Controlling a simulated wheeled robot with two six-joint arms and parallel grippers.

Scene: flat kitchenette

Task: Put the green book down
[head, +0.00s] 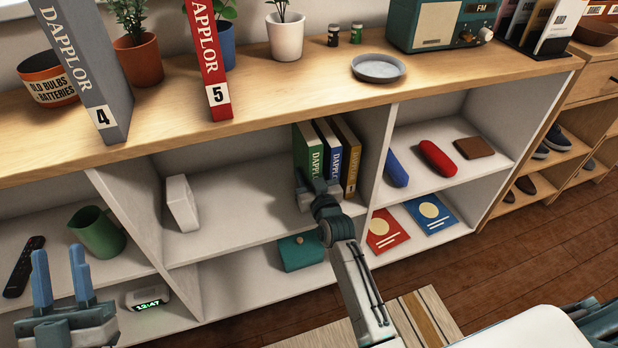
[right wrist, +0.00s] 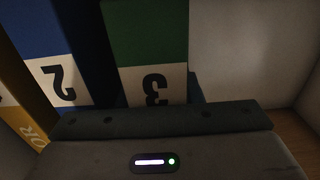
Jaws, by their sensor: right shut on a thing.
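The green book (head: 303,148) stands upright in the middle shelf compartment, just left of a blue book (head: 327,148) and a yellow book (head: 350,150). My right gripper (head: 314,188) is at its lower spine and shut on it. In the right wrist view the green book (right wrist: 147,35) shows its number 3 upside down, beside the blue book (right wrist: 45,45). My fingers hide its lower end, so I cannot tell whether it rests on the shelf board. My left gripper (head: 62,277) is open and empty at the lower left.
The shelf board (head: 240,215) left of the books is clear up to a white box (head: 182,203). A grey book (head: 88,70) and a red book (head: 210,60) stand on the top. A green jug (head: 97,233) stands near my left gripper.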

